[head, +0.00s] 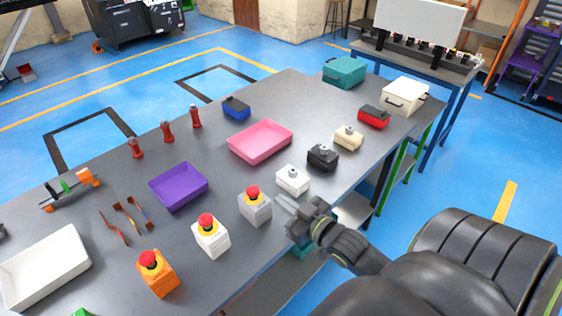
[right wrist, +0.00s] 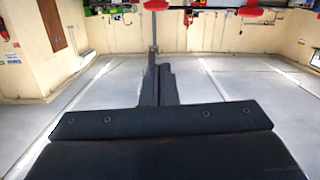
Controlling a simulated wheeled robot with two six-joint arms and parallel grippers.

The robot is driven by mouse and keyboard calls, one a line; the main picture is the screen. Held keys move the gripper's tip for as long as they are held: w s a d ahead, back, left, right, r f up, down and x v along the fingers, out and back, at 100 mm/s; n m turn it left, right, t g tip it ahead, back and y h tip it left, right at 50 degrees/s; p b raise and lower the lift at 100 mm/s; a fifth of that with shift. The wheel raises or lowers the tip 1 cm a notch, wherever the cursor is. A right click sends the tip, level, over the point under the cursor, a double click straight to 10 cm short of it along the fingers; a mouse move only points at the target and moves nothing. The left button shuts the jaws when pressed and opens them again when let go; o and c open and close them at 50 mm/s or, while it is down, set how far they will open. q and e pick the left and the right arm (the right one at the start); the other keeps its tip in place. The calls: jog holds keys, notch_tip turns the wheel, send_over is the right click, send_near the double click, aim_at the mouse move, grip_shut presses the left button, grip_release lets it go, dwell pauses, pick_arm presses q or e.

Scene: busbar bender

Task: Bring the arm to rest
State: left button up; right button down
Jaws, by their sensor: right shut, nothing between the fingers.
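My right gripper (head: 284,203) is at the front edge of the grey table (head: 330,100), just right of a grey box with a red button (head: 255,206) and in front of a small white box (head: 292,180). Its fingers are shut and empty. I cannot tell whether it touches anything. In the right wrist view the closed dark fingers (right wrist: 158,85) point up the picture with nothing between them. My right arm reaches in from the lower right. My left gripper does not show.
A white button box (head: 211,238) and an orange one (head: 157,275) stand near the front edge. Purple (head: 180,187) and pink (head: 261,141) trays lie behind. A black box (head: 323,157) stands to the right. Blue floor (head: 435,190) is open beyond the right edge.

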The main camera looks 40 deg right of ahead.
dwell(0.5)
jog(key=s+a+f+m+g+h, duration=0.15)
jog(key=s+f+g, duration=0.25)
jog(key=s+g, duration=0.4)
jog(key=s+a+f+m+g+h, duration=0.15)
jog(key=s+f+g, duration=0.3)
jog(key=s, duration=0.65)
notch_tip(320, 180, down, 28)
jog(key=d+f+g+b, duration=0.1)
jog(key=g+b, duration=0.1)
jog(key=b, duration=0.1)
jog(key=s+a+f+g+b, duration=0.1)
jog(key=s+f+b, duration=0.1)
jog(key=s+f, duration=1.3)
jog(key=shift+s+f+n+y, duration=0.15)
jog(key=shift+f+n+y, duration=0.25)
jog(key=shift+f, duration=0.2)
